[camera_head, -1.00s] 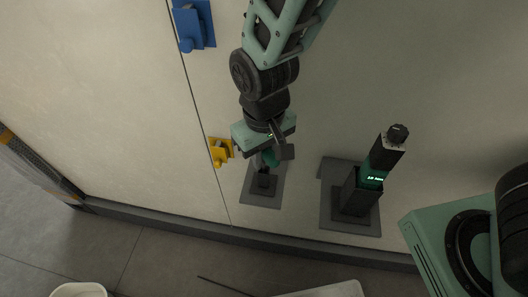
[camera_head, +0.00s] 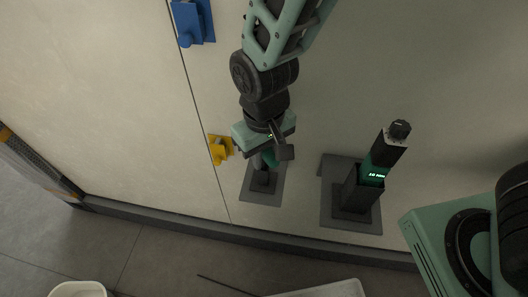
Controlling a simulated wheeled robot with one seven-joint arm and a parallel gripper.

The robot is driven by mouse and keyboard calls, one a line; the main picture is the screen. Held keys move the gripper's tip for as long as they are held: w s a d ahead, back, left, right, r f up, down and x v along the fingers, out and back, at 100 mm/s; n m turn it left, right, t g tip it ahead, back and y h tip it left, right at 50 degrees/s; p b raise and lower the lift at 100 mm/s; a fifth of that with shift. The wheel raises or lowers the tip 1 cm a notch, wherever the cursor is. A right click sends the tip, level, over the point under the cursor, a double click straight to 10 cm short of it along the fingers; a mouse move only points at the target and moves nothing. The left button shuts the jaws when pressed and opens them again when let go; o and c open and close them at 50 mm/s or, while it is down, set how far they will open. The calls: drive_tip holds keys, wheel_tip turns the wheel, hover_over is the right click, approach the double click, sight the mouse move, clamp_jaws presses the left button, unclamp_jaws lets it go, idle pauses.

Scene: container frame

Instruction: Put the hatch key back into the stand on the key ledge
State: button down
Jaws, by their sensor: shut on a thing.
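My gripper (camera_head: 270,151) points down the picture, in front of the pale wall, and is shut on a small green piece (camera_head: 268,160), which seems to be the hatch key. Most of the key is hidden by the gripper and its fingers. Just below it is a small dark stand (camera_head: 263,178) on a grey plate (camera_head: 262,194), which seems to be the key ledge. The key's lower end meets or overlaps the stand in this view; I cannot tell whether it is inside it.
To the right, a dark tool with a lit green display (camera_head: 374,176) sits in a black holder (camera_head: 354,197) on another grey plate. A yellow fixture (camera_head: 220,149) is close left of my gripper, and a blue one (camera_head: 193,24) is higher up. A white bowl (camera_head: 78,290) is at bottom left.

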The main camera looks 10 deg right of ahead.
drive_tip(key=shift+f, duration=0.15)
drive_tip(key=c, duration=1.2)
unclamp_jaws()
drive_tip(key=shift+o, duration=0.2)
wheel_tip(320, 180, up, 18)
drive_tip(key=b, duration=0.1)
drive_tip(key=shift+f, duration=0.25)
wheel_tip(320, 180, up, 6)
drive_tip(key=p, duration=0.5)
drive_tip(key=shift+p, duration=0.3)
